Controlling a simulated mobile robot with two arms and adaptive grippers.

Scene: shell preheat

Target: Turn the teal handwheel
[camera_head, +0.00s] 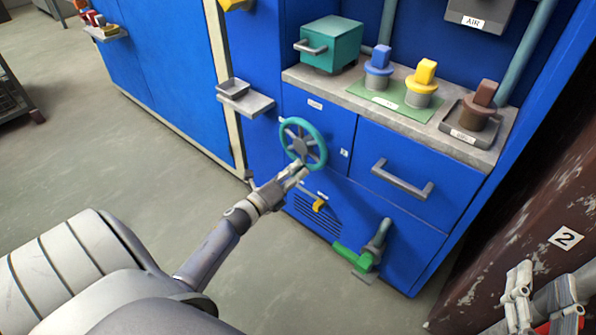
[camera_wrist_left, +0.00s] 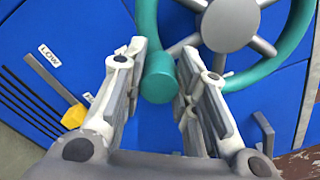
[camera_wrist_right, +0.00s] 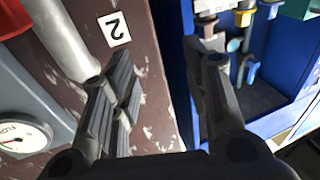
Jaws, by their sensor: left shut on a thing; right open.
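The teal handwheel (camera_head: 302,146) is mounted on the front of the blue cabinet, with grey spokes and a grey hub. In the left wrist view its teal rim (camera_wrist_left: 266,68) curves across the upper right. A round teal knob (camera_wrist_left: 158,76) sticks out from the rim towards the camera. My left gripper (camera_head: 300,168) is at the wheel's lower edge, its fingers on both sides of the knob and shut on it. In the left wrist view the left gripper (camera_wrist_left: 158,62) partly covers the rim. My right gripper (camera_wrist_right: 166,62) is open and empty, near the brown panel.
A grey drawer handle (camera_head: 402,182), a yellow lever (camera_head: 319,205) and a green-handled pipe valve (camera_head: 352,258) sit near the wheel. A small grey shelf (camera_head: 247,102) juts out at left. The brown panel (camera_head: 510,225) stands at right.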

